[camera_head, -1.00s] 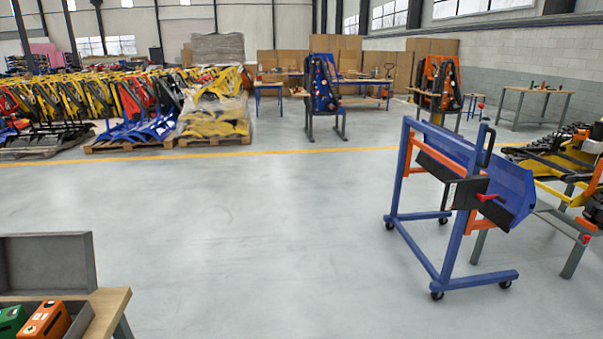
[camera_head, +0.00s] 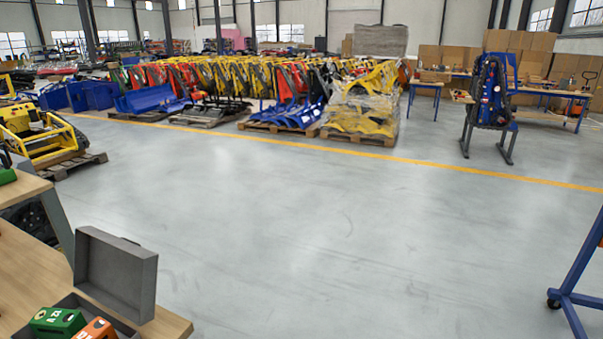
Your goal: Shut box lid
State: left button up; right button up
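A grey box (camera_head: 68,307) stands on a wooden table at the lower left, cut off by the bottom edge of the view. Its grey lid (camera_head: 115,274) is open and stands up at the box's far side. A green block (camera_head: 57,322) and an orange block (camera_head: 97,330) with white markings sit in the box. Neither of my grippers is in view.
The wooden table (camera_head: 25,262) fills the lower left corner, with another green object (camera_head: 7,176) on its far part. A blue frame on casters (camera_head: 577,285) stands at the right edge. Open grey floor (camera_head: 330,250) lies between them. Pallets with machine parts (camera_head: 285,125) stand farther back.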

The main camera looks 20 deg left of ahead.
aim_at(119, 274)
jog(key=i, duration=1.35)
jog(key=i+j+z, duration=0.1)
jog(key=i, duration=1.25)
jog(key=i+u, duration=0.1)
jog(key=u, duration=3.65)
